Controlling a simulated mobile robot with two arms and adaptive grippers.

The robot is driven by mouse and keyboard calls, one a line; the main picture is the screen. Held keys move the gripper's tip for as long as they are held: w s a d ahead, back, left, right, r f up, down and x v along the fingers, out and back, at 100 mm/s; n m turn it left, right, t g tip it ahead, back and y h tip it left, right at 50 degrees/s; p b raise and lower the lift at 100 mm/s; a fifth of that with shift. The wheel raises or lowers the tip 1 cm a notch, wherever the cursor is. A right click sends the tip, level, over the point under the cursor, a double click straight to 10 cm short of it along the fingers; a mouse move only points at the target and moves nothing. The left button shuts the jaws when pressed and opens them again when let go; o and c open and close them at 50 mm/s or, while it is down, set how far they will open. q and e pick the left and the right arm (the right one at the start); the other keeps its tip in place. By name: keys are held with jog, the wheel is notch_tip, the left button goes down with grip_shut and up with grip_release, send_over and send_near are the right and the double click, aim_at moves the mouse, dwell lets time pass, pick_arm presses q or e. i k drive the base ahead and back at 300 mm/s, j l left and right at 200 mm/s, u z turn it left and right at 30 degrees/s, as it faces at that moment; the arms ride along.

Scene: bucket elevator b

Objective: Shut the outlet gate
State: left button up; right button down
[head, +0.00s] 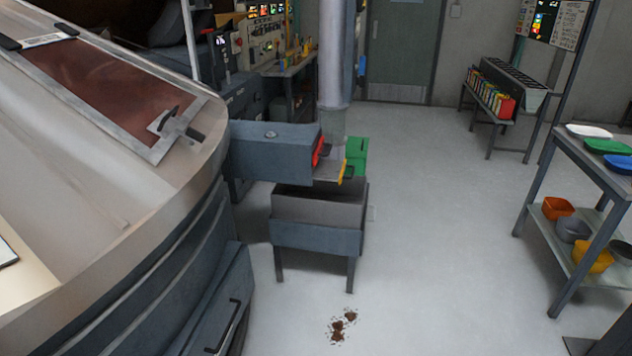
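Neither of my grippers is in view. A blue-grey box-shaped chute (272,152) comes out from behind the big machine at left. At its right end are a red part (318,150), a flat grey plate (328,172) and a yellow piece (342,173), just above an open bin. One of these may be the outlet gate, but they are too small to tell which, or how far open it stands. The open blue-grey bin (317,237) stands on legs below the chute end. Its visible inside looks empty; part of it is hidden by the chute.
A large beige rounded machine (90,190) with a brown window fills the left. A vertical grey pipe (334,55) and a green box (357,155) stand behind the bin. Brown spill (342,325) lies on the floor. A shelf table (590,165) stands right; floor between is clear.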

aim_at(326, 170)
jog(key=i+l, duration=0.2)
jog(key=l, duration=0.2)
jog(key=i+l, duration=0.2)
jog(key=l, duration=0.15)
jog(key=i+l, duration=0.2)
jog(key=l, duration=0.2)
